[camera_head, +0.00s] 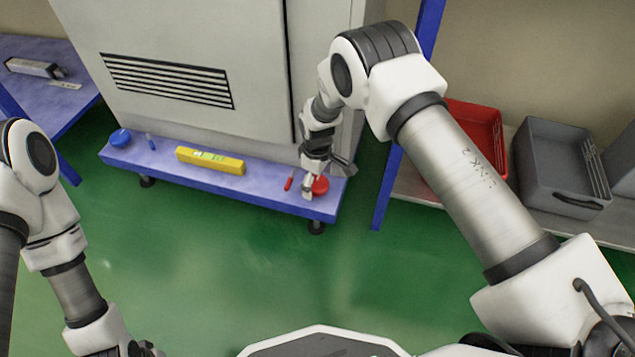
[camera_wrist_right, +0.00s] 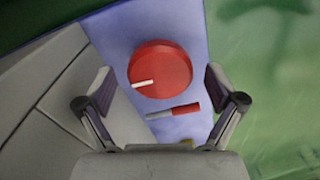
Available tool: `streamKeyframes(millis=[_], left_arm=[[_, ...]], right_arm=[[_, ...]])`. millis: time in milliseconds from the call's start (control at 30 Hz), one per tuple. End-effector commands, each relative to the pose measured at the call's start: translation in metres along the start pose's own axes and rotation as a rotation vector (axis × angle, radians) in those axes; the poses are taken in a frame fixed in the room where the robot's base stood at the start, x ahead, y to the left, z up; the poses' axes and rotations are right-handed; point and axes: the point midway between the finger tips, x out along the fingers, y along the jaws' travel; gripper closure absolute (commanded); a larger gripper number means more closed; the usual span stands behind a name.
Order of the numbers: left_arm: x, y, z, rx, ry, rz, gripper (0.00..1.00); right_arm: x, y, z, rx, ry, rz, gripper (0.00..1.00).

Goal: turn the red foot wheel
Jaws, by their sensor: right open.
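The red foot wheel (camera_head: 320,185) is a round red disc on the right end of a blue plinth, in front of the grey cabinet. In the right wrist view the red foot wheel (camera_wrist_right: 160,68) lies ahead, between and beyond the open fingers, with a white mark on its top at the lower left. My right gripper (camera_head: 309,188) is right at the wheel in the head view, partly covering it. In the wrist view the right gripper (camera_wrist_right: 160,92) is open and empty. My left gripper (camera_head: 140,350) is at the bottom left, cut by the frame edge.
A small red and grey stick (camera_wrist_right: 173,111) lies beside the wheel. A yellow block (camera_head: 210,160) and a blue knob (camera_head: 120,138) sit further left on the plinth (camera_head: 265,190). Right of it stands a shelf with a red bin (camera_head: 475,125) and a grey bin (camera_head: 560,165). The green floor is clear.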

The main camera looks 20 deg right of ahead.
Motion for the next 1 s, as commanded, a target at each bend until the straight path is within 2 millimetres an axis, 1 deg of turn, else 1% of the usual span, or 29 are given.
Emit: streamKeyframes(millis=[33,67,100,167,200,233,467,667,867,1000], left_arm=[[-0.001,0.0,0.0,0.0,0.0,0.0,0.6],[-0.001,0.0,0.0,0.0,0.0,0.0,0.6],[-0.001,0.0,0.0,0.0,0.0,0.0,0.6],[-0.001,0.0,0.0,0.0,0.0,0.0,0.6],[-0.001,0.0,0.0,0.0,0.0,0.0,0.6],[-0.001,0.0,0.0,0.0,0.0,0.0,0.6],[-0.001,0.0,0.0,0.0,0.0,0.0,0.6],[-0.005,0.0,0.0,0.0,0.0,0.0,0.6],[-0.013,0.0,0.0,0.001,-0.001,0.0,0.6],[-0.021,0.0,0.0,0.001,-0.001,0.0,0.6]], right_arm=[[-0.001,0.0,0.0,0.0,0.0,0.0,0.07],[-0.001,0.0,0.0,0.0,0.0,0.0,0.1],[-0.001,0.0,0.0,0.0,0.0,0.0,0.24],[-0.001,0.0,0.0,0.0,0.0,0.0,0.46],[-0.001,0.0,0.0,0.0,0.0,0.0,0.6],[-0.001,0.0,0.0,0.0,0.0,0.0,0.67],[-0.001,0.0,0.0,0.003,-0.001,-0.001,0.67],[-0.002,0.0,0.0,0.038,0.0,0.0,0.67],[-0.002,-0.001,0.001,0.135,-0.001,-0.001,0.67],[-0.003,-0.001,0.001,0.24,-0.001,-0.001,0.67]])
